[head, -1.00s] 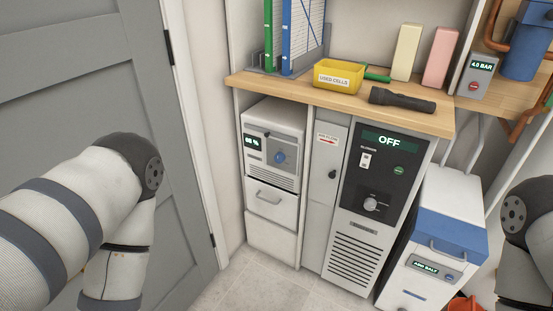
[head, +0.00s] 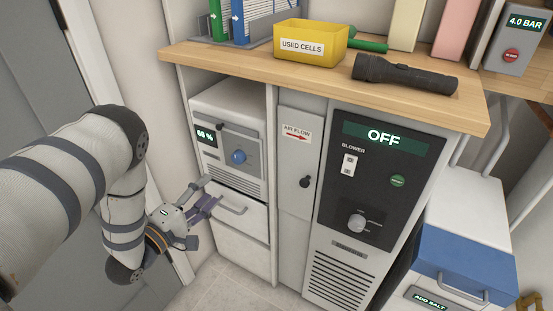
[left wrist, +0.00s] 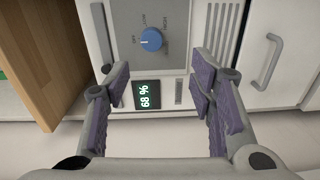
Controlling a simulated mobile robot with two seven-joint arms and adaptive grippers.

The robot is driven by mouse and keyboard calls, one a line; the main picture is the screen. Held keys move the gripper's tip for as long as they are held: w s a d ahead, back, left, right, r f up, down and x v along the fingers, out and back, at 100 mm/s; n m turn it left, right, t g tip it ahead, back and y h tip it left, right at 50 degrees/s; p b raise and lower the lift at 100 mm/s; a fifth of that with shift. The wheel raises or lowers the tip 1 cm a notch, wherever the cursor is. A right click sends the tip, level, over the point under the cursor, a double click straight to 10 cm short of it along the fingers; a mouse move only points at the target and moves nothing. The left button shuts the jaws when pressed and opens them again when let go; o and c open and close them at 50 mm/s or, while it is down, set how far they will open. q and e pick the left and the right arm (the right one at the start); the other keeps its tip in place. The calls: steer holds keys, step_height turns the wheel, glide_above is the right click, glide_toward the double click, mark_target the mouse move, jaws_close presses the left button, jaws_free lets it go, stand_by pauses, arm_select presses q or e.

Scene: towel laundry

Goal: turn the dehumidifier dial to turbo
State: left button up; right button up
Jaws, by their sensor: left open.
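The dehumidifier (head: 228,108) is a white unit under the wooden counter, with a green-lit percent display and a blue dial (head: 238,157). The dial's exact setting is too small to tell. My left gripper (head: 205,208) is open and empty, in front of the unit and below the dial in the head view. Its purple-padded fingers (left wrist: 160,95) are apart and not touching the dial. My right gripper is not in view.
A drawer handle (head: 232,207) sits beneath the dehumidifier, near my left gripper. A blower panel (head: 375,175) reading OFF stands to the right, with a grey knob. The counter (head: 300,82) overhangs above, holding a yellow bin (head: 310,45) and a flashlight (head: 405,75). A grey door is at left.

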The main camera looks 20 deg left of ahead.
mark_target(236, 160)
arm_select(q)
steer(key=w, duration=0.7)
steer(key=w+r+b, duration=0.1)
steer(key=w, duration=0.3)
steer(key=shift+w+d, duration=0.35)
steer(key=c, duration=1.2)
